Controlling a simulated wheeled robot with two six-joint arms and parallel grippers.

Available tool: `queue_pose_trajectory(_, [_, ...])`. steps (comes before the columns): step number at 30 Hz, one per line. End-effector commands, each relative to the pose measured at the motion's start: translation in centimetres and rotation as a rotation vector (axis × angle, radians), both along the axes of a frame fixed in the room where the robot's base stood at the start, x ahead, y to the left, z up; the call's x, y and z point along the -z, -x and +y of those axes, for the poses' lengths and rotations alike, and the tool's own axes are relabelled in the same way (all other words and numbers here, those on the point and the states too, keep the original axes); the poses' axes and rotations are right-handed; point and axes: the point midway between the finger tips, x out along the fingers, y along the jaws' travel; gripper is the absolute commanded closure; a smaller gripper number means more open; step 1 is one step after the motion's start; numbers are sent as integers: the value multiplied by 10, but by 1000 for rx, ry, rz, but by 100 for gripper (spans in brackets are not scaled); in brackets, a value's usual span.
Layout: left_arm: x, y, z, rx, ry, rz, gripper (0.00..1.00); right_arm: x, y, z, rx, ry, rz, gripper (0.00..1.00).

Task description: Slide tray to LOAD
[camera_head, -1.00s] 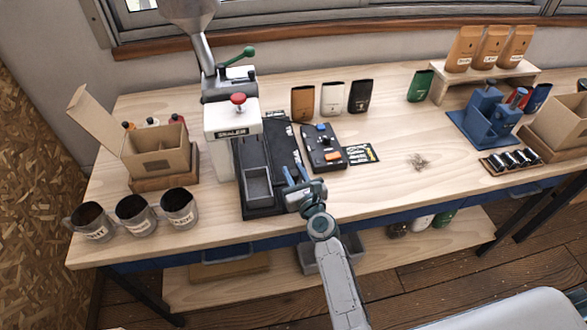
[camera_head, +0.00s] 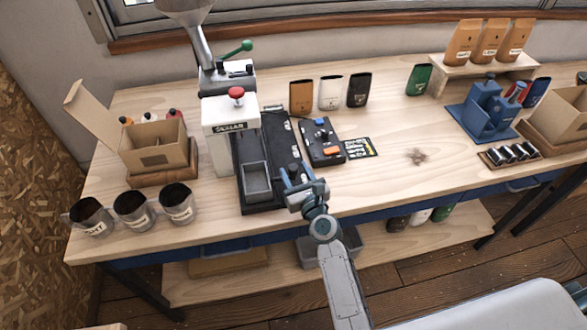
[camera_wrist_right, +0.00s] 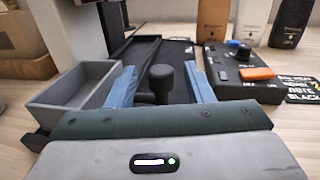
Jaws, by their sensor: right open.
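The grey open-topped tray (camera_head: 257,181) sits empty on the black sealer base (camera_head: 272,152), in front of the white sealer head. In the right wrist view the tray (camera_wrist_right: 62,112) is left of my fingers. A black round knob (camera_wrist_right: 162,78) stands between the two blue fingers of my right gripper (camera_wrist_right: 163,90). In the head view my right gripper (camera_head: 291,180) is open at the front right of the tray, around the knob. I cannot tell whether either finger touches the knob. My left gripper is not in view.
A black control box (camera_head: 324,146) with an orange button is to the right. Several metal cups are at the front left.

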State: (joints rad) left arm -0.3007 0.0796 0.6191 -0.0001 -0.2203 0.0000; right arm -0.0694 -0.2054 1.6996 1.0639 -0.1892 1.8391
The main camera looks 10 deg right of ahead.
Motion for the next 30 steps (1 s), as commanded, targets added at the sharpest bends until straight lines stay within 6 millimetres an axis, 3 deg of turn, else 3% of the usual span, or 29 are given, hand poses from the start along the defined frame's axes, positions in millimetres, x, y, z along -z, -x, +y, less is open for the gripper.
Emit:
queue_pose_trajectory(6, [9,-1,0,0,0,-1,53,3,46,-7,2,-1,2,53])
queue_pose_trajectory(13, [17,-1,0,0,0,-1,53,2,80,-12,1,0,1,53])
queue_pose_trajectory(18, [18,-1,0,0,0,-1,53,0,90,-14,1,0,0,53])
queue_pose_trajectory(30, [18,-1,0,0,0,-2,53,-1,90,-14,1,0,-1,53])
